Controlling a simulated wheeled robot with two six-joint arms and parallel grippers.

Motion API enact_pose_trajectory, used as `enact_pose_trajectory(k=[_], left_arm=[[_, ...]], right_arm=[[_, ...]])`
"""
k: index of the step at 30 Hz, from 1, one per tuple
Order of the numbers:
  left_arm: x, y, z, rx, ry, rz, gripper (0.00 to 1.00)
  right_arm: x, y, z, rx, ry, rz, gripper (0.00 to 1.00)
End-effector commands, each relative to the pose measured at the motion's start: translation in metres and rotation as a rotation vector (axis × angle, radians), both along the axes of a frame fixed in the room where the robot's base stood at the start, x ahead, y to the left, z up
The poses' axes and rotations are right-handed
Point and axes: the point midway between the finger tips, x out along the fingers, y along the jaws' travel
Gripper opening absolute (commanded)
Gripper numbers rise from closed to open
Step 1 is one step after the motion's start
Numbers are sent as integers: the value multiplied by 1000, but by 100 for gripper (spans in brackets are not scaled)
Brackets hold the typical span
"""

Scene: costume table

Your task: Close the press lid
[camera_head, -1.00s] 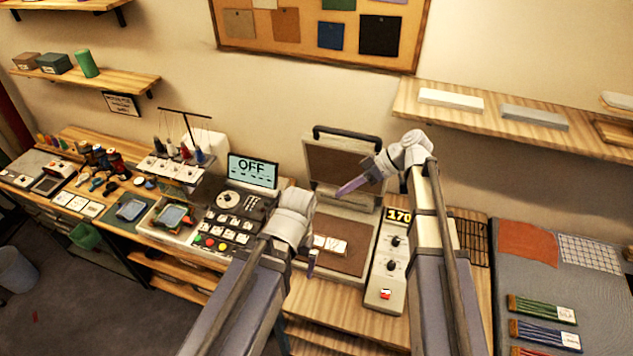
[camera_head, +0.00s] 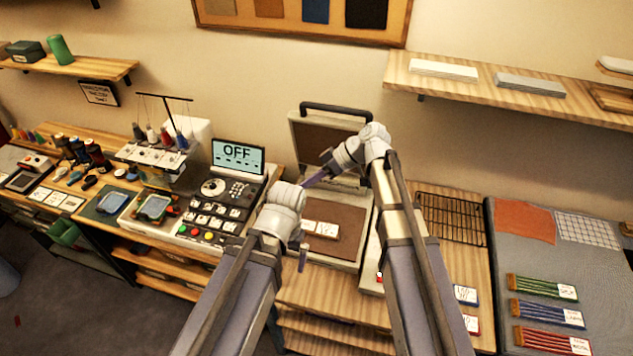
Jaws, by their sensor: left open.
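The press stands in the middle of the table. Its lid (camera_head: 307,138) is raised and leans back, with a dark handle (camera_head: 335,107) along its top edge. The brown lower plate (camera_head: 342,219) carries a small white labelled piece (camera_head: 320,229). My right gripper (camera_head: 313,181) is in front of the raised lid, its purple finger pointing left; I cannot tell whether it touches the lid or how wide its jaws are. My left gripper (camera_head: 303,258) is open and empty at the press's front left, pointing down. My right arm hides the lid's lower right and the press's right side.
A control panel with an OFF screen (camera_head: 238,154) stands left of the press, beside an embroidery machine (camera_head: 160,155). A black wire rack (camera_head: 452,217) and a grey mat (camera_head: 560,263) with thread bundles lie right. A wooden shelf (camera_head: 520,93) hangs above.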

Motion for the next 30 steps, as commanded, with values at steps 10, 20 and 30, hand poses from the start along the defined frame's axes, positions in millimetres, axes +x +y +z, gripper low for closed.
enact_pose_trajectory(k=[10, 20, 30], left_arm=[[0, 0, -24, 0, -1, 2, 100], [0, 0, -24, 0, -1, 3, 100], [0, 0, -24, 0, -1, 3, 100]], right_arm=[[-9, 2, -24, 0, 0, 0, 0], [-9, 2, -24, 0, 0, 0, 0], [-9, 2, -24, 0, -1, 0, 0]])
